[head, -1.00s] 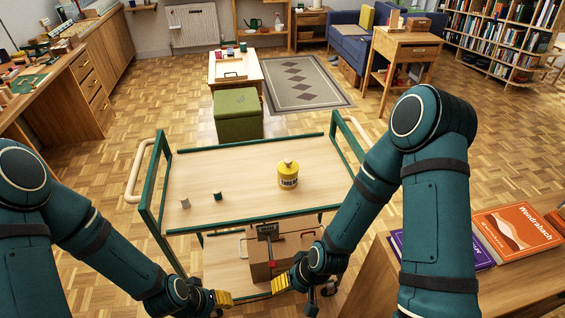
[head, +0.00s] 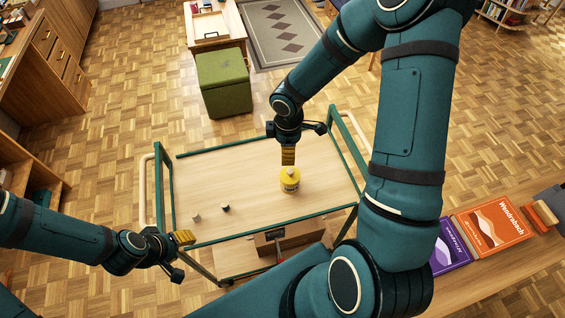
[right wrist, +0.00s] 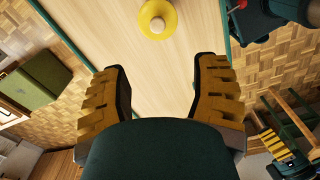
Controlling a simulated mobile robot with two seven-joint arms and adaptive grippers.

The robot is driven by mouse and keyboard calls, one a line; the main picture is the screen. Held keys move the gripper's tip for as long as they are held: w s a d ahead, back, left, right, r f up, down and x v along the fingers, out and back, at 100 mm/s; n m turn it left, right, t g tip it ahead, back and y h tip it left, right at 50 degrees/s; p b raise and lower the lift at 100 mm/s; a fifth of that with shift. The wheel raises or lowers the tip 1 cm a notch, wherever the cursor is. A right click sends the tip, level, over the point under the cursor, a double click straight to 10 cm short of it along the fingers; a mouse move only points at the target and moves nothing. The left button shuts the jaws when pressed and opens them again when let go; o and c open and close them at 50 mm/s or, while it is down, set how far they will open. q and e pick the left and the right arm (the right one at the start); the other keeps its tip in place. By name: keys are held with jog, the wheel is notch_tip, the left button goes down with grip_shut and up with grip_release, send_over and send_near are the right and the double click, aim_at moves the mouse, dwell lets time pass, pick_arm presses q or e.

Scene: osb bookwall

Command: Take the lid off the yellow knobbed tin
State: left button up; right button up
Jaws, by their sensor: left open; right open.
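The yellow knobbed tin (head: 290,183) stands upright on the trolley's wooden top, right of its middle. Its lid (head: 290,174) with a pale knob is on it. In the right wrist view the tin (right wrist: 170,18) shows from above at the top edge, the round knob (right wrist: 157,24) in its middle. My right gripper (head: 288,158) is above and just behind the tin, pointing down. In the right wrist view its two yellow-padded fingers (right wrist: 162,95) are wide apart with nothing between them. My left gripper (head: 186,238) is open and empty by the trolley's front left corner.
The trolley (head: 215,170) has raised green rails around its top. Two small pieces, a grey one (head: 196,217) and a dark green one (head: 226,208), stand on its left part. A brown box (head: 290,237) is on the lower shelf. A green stool (head: 224,85) stands behind.

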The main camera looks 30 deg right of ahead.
aim_at(290, 171)
notch_tip(290, 171, down, 8)
jog(key=shift+s+b, duration=0.1)
jog(key=shift+b, duration=0.45)
jog(key=f, duration=0.2)
jog(key=d+f, duration=0.1)
jog(key=f, duration=0.1)
jog(key=shift+f, duration=0.7)
grip_shut()
